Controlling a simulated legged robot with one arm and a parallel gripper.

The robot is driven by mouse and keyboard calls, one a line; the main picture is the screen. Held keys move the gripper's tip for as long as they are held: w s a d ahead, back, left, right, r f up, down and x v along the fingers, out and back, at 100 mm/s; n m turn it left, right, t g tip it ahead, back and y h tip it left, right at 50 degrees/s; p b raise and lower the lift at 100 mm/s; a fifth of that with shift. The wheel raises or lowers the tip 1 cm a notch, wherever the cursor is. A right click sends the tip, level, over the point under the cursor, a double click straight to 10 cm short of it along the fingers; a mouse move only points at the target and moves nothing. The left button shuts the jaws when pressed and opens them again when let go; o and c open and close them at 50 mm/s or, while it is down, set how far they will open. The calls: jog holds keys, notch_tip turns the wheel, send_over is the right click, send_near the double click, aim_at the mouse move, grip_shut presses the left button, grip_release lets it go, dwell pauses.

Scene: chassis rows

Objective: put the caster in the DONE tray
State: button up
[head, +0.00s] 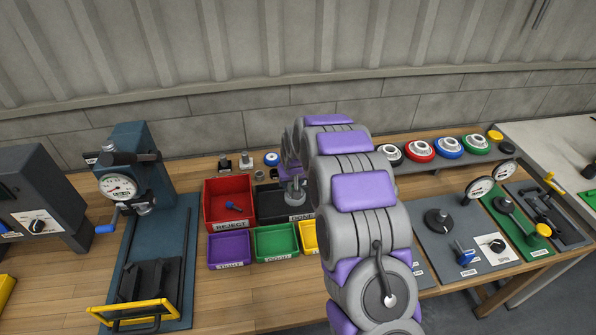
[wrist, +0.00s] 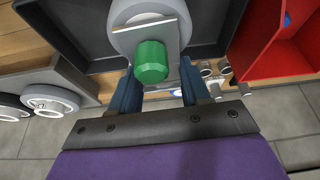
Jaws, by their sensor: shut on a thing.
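The caster (wrist: 141,12) shows in the wrist view as a pale grey wheel with a metal plate and a green end (wrist: 151,62). My gripper (wrist: 152,80) is shut on it, with a blue finger on either side. The black DONE tray (wrist: 84,60) lies behind and below the caster in that view. In the head view the caster (head: 293,190) hangs under my gripper, over or just above the DONE tray (head: 301,217). My arm hides the tray's right part. I cannot tell whether the caster touches the tray floor.
The red REJECT tray (head: 228,197) adjoins on the left and holds a blue-handled part (head: 234,207). Purple (head: 229,250), green (head: 275,243) and yellow (head: 309,237) bins stand in front. Small casters (head: 246,160) stand behind. A blue press (head: 139,180) stands left.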

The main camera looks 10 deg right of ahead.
jog(key=w, duration=0.1)
jog(key=w+d+r, duration=0.1)
jog(key=w, duration=0.1)
jog(key=shift+w+d+r+b, duration=0.2)
jog(key=shift+w+b, duration=0.05)
jog(key=shift+b, duration=0.15)
jog(key=shift+m, duration=0.3)
jog(key=f, duration=0.1)
jog(key=f+b, duration=0.2)
jog(key=f, duration=0.1)
jog(key=shift+w+d, duration=0.35)
jog(key=shift+d, duration=0.05)
jog(key=shift+s+f, duration=0.15)
jog(key=shift+s, duration=0.05)
jog(key=shift+f+p, duration=0.6)
jog(key=shift+f, duration=0.5)
dwell(1.1)
jog(key=shift+f, duration=1.4)
jog(key=shift+f, duration=0.1)
